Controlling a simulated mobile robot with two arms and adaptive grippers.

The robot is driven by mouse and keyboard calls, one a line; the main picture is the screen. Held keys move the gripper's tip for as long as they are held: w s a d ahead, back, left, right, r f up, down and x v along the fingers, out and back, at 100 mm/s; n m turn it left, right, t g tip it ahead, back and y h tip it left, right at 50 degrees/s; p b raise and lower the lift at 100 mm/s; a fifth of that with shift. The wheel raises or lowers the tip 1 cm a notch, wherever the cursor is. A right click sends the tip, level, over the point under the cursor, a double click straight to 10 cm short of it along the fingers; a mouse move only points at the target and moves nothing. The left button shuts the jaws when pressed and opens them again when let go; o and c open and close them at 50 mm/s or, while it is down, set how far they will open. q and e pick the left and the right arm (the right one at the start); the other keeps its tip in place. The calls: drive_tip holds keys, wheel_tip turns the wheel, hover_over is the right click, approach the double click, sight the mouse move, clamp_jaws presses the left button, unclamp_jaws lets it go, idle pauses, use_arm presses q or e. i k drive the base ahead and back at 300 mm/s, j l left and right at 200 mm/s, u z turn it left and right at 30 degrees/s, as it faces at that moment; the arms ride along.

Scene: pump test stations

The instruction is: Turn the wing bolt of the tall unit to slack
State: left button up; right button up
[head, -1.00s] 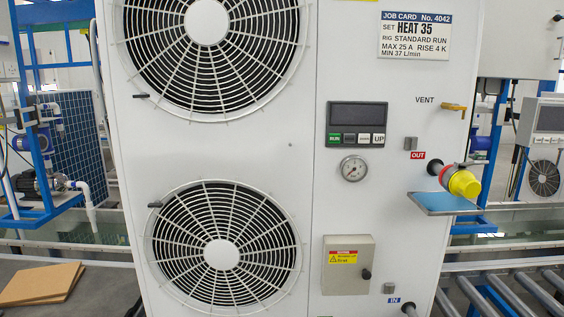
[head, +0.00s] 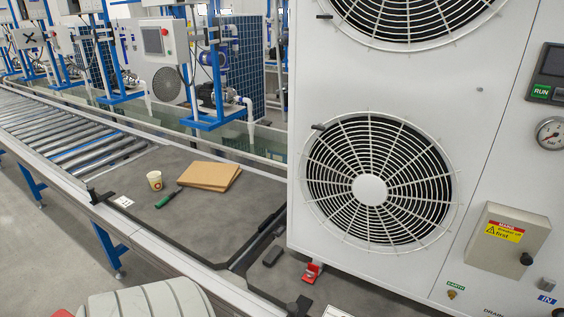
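The tall unit (head: 490,120) is a white cabinet with two round fan grilles, filling the right half of the head view. Its top and right side are cut off. A small red fitting (head: 312,272) sits at the foot of its left front corner. Small dark levers stick out by the upper grille (head: 324,16) and by the lower grille (head: 319,127). I cannot tell for certain which of these parts is the wing bolt. Neither of my grippers is in view.
A dark mat (head: 205,225) on the bench left of the unit holds a paper cup (head: 154,180), a green-handled tool (head: 168,198) and brown boards (head: 209,176). A roller conveyor (head: 70,135) runs off to the left. A grey box (head: 508,240) juts from the unit's front.

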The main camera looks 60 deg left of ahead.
sight(310, 274)
drive_tip(key=u, duration=1.5)
